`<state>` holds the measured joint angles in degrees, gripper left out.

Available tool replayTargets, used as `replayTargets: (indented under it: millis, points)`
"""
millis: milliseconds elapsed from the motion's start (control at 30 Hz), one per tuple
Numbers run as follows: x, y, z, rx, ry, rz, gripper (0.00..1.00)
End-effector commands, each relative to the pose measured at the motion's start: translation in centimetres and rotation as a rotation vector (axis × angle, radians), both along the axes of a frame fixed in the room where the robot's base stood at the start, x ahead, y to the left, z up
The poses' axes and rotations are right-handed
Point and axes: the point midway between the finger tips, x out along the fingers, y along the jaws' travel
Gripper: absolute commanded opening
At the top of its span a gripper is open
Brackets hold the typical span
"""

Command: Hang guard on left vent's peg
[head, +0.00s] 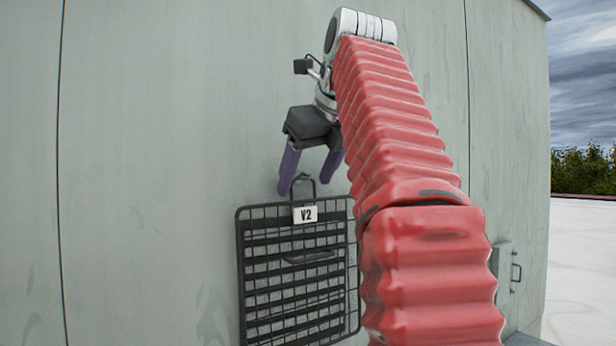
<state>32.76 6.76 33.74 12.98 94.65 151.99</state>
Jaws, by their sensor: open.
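The guard (262,312) is a dark wire grid in front of dark louvre slats on the grey wall, with a small handle (310,258) across its middle. A wire loop (313,188) rises from its top edge to a small dark peg (300,178); the loop appears to be over the peg. A white tag (306,214) reading "V2" is at the top of the grid. My gripper (307,183) is open, its two purple fingers pointing down on either side of the loop and peg, apparently empty.
The grey wall (150,150) is flat and bare to the left. A small box with a handle (504,268) sticks out from the wall at lower right. Beyond the wall's right edge is open pale roof (580,260).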

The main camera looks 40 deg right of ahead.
Motion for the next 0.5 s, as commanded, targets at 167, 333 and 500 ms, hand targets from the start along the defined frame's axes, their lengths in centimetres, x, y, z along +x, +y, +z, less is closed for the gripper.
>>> replayTargets:
  millis: [167, 333, 500]
  points:
    - [-0.1, 0.0, 0.0, 0.001, 0.001, 0.000, 0.64]
    - [-0.5, 0.1, 0.5, 0.001, 0.000, 0.001, 0.64]
    - [-1.1, 0.3, 1.2, 0.000, -0.001, 0.000, 0.64]
